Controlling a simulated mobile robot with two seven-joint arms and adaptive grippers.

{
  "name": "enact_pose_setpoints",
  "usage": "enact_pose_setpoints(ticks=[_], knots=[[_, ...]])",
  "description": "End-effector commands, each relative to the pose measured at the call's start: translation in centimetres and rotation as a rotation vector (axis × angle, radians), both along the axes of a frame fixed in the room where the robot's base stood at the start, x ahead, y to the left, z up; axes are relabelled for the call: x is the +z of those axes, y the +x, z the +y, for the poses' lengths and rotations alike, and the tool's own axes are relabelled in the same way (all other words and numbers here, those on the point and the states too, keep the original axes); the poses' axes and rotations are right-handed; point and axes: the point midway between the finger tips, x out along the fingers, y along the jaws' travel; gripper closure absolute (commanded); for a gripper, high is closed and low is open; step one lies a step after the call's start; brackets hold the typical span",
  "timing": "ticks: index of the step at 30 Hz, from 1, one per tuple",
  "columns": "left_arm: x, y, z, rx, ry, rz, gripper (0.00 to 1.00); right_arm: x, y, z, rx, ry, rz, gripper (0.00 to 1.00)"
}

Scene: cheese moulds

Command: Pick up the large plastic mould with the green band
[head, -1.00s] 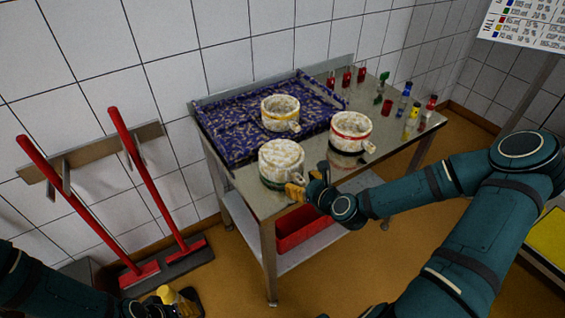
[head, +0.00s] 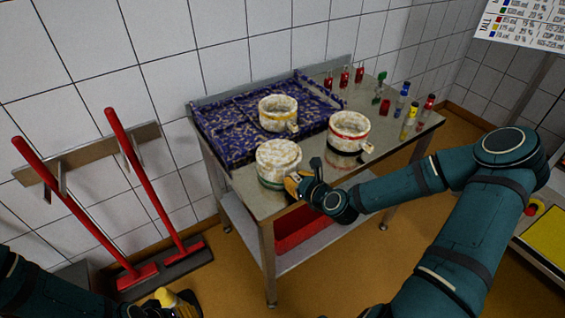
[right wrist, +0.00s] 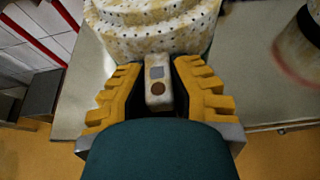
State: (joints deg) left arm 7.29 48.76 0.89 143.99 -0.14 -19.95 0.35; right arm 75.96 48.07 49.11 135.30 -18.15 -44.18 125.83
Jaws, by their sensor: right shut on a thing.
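The large white mould with the green band (head: 278,160) stands upright at the table's near left edge in the head view. Its speckled, perforated wall also shows at the top of the right wrist view (right wrist: 150,22). My right gripper (head: 294,184) is at its near right side. In the right wrist view its yellow fingers (right wrist: 158,90) are shut on the mould's small pale handle block (right wrist: 158,88), which carries a grey square and a brown dot. I see no clear gap under the mould. My left gripper (head: 180,300) is low at the lower left, its fingers partly visible.
Several small bottles (head: 409,120) line the table's right side. A red bin (head: 300,228) sits on the lower shelf.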

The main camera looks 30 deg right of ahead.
Motion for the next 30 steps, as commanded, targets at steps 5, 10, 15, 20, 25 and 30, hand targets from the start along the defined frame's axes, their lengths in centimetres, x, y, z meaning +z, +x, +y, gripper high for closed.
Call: enact_pose_setpoints(ticks=[5, 10, 15, 20, 25, 30], knots=[[0.2, 0.0, 0.0, 0.000, 0.000, -0.001, 0.53, 0.4, 0.0, 0.0, -0.001, -0.001, 0.000, 1.00], [1.1, 0.3, 0.0, 0.004, 0.002, -0.006, 0.53, 3.0, 0.0, 0.0, 0.000, -0.003, -0.001, 1.00], [2.3, 0.6, 0.1, 0.011, 0.003, -0.014, 0.53, 6.4, 0.0, -0.1, -0.001, -0.003, 0.000, 1.00], [3.1, 0.9, 0.2, 0.016, 0.005, -0.021, 0.53, 8.8, 0.0, -0.1, -0.001, -0.003, 0.000, 1.00], [3.4, 1.1, 0.2, 0.019, 0.005, -0.024, 0.53, 9.9, 0.0, 0.0, 0.000, -0.001, 0.002, 1.00], [3.3, 1.1, 0.2, 0.020, 0.006, -0.025, 0.53, 10.0, 0.0, 0.0, 0.000, 0.000, 0.002, 1.00]])
